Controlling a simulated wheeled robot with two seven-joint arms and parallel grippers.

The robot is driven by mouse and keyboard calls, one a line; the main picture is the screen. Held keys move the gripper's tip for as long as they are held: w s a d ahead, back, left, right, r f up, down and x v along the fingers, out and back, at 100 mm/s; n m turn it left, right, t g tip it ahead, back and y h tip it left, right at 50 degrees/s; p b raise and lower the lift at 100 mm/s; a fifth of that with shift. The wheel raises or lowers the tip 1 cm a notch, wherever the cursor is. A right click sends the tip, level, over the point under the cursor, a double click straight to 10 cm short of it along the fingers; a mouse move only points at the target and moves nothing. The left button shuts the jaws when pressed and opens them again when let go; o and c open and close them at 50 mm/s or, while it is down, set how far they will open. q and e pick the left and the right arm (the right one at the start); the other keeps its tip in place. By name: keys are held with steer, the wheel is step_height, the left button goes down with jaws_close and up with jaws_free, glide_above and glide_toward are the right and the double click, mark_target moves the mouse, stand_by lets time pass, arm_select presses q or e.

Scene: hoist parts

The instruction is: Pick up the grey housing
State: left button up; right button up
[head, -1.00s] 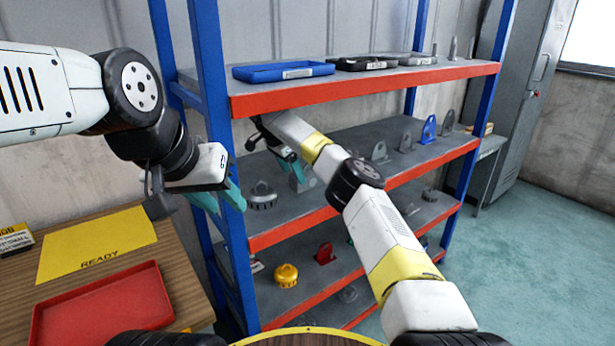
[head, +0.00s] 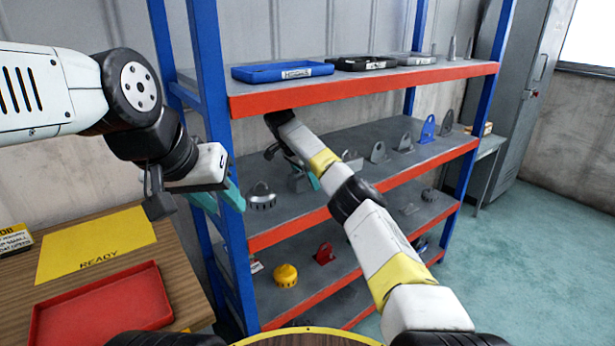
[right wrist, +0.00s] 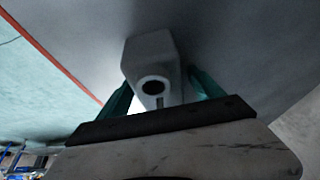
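The grey housing (right wrist: 151,58), a pale block with a round dark bore and a slot below it, fills the middle of the right wrist view. In the head view the housing (head: 297,184) sits on the middle shelf, partly hidden by my right gripper (head: 306,177). The teal fingers of the right gripper (right wrist: 160,82) stand on either side of the housing, with narrow gaps seeming to show; contact is not clear. My left gripper (head: 218,198) is empty, fingers apart, beside the blue rack post.
The blue rack has red-edged shelves (head: 365,88). A grey domed part (head: 261,196) sits left of the housing; several upright brackets (head: 378,152) stand to the right. Blue and dark trays lie above. A wooden table with a red tray (head: 103,307) and yellow READY mat (head: 97,243) is at left.

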jaws_close()
steer(key=shift+r, duration=0.1)
